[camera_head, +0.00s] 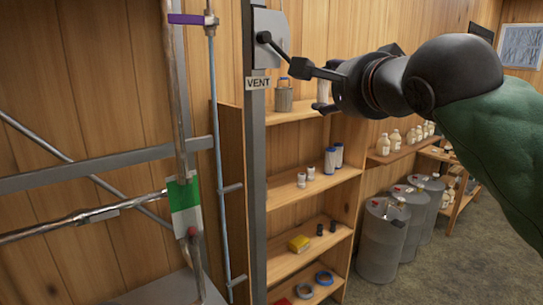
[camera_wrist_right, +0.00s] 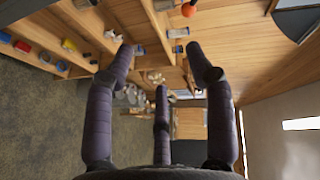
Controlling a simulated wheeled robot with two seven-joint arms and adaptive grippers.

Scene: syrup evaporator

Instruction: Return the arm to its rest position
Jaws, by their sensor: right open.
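My right arm comes in from the right in the head view. Its dark gripper (camera_head: 308,86) is near the steel post, beside a grey plate with a dark lever (camera_head: 268,40) above a label reading VENT (camera_head: 257,83). One finger overlaps the end of the lever in the picture; I cannot tell if they touch. In the right wrist view the gripper (camera_wrist_right: 165,75) has its fingers spread, with nothing between them. My left gripper is not in view.
A wooden shelf (camera_head: 230,180) with cans and tape rolls stands behind the post. Grey drums (camera_head: 382,245) stand on the floor at right, near jugs on a ledge (camera_head: 390,150). Pipes and a green-and-white tag (camera_head: 184,207) are at left. An orange ball (camera_wrist_right: 188,10) shows in the wrist view.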

